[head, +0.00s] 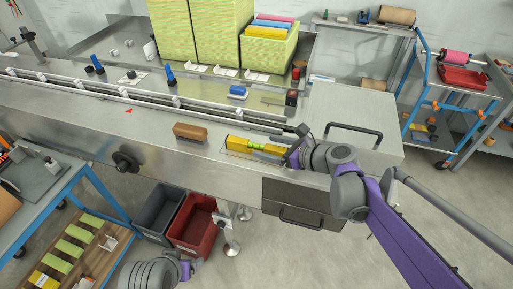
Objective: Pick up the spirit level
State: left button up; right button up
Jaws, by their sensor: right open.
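The yellow spirit level (240,145) with a greenish vial lies on the steel ledge at the front of the machine. My right gripper (290,155) is at its right end, coming in from the right. The gripper is open, and its fingers are small and partly hidden by my wrist. I cannot tell whether they touch the level. Part of my left arm shows at the bottom, left of centre, with its gripper end (186,269) low beside the bins and away from the level. Its jaws are too unclear to read.
A brown block (190,132) lies on the ledge left of the level. A conveyor rail (140,92) runs behind. A steel box with a black handle (350,115) stands to the right. A red bin (195,226) and a grey bin (160,212) sit below.

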aim_at(256, 148)
jog(key=x, duration=0.2)
jog(key=shift+w+a+f, duration=0.2)
jog(key=shift+w, duration=0.05)
grip_shut()
dwell(1.2)
